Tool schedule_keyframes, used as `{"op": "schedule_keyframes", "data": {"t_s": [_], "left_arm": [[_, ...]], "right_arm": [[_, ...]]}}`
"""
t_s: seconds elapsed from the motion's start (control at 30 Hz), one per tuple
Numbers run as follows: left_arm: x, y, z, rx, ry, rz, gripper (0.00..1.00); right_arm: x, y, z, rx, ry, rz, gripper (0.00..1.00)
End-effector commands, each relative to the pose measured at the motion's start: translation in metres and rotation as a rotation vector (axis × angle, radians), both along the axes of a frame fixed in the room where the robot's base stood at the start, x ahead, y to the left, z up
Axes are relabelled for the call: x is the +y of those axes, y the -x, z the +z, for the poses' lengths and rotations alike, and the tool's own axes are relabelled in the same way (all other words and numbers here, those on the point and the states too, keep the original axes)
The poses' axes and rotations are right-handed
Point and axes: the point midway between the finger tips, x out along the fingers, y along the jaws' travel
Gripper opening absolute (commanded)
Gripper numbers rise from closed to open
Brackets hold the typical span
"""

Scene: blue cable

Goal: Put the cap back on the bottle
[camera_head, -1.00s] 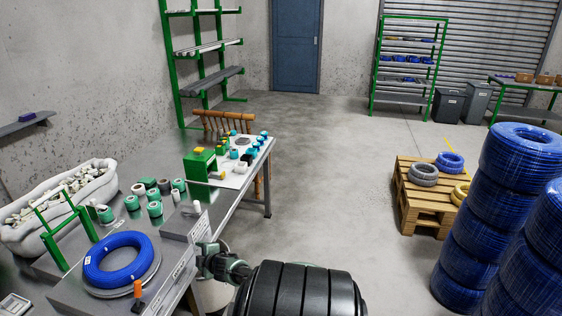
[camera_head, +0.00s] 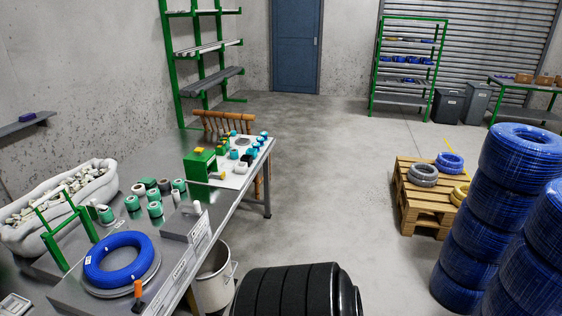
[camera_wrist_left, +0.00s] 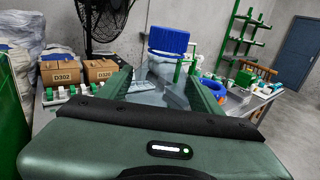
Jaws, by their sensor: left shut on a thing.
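In the left wrist view, my left gripper (camera_wrist_left: 163,92) has its two dark green fingers closed around a clear, greyish bottle (camera_wrist_left: 158,72). A blue ribbed cap (camera_wrist_left: 168,40) shows at the far, upper end of the bottle. I cannot tell whether it is seated on the neck or only lines up with it. The lower part of the bottle is hidden by my gripper body. Neither gripper shows in the head view, and my right gripper is in no view.
The metal workbench (camera_head: 228,205) at left holds a blue cable coil (camera_head: 118,258), several green-and-white rolls and a green device (camera_head: 200,165). A white bucket (camera_head: 214,283) stands beside it. Stacked blue coils (camera_head: 485,220) and a pallet (camera_head: 405,205) are at right.

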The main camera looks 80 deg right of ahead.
Motion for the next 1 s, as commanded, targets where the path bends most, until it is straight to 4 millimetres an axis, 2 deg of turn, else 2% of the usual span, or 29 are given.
{"op": "schedule_keyframes", "data": {"t_s": [0.37, 0.53, 0.67, 0.8, 1.0], "left_arm": [[0.001, 0.001, 0.0, -0.002, 0.002, 0.005, 0.0], [0.013, 0.006, -0.012, 0.006, 0.004, 0.089, 0.0], [0.035, 0.014, -0.023, 0.008, 0.004, 0.216, 0.0], [0.066, 0.025, -0.026, 0.006, 0.001, 0.366, 0.0], [0.119, 0.049, -0.018, 0.003, 0.002, 0.608, 0.0]], "right_arm": [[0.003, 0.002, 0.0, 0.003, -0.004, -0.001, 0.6], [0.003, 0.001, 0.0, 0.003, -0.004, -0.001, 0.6], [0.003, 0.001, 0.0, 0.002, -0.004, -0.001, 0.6], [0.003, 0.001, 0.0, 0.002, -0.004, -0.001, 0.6], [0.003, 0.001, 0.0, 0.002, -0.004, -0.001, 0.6]]}}
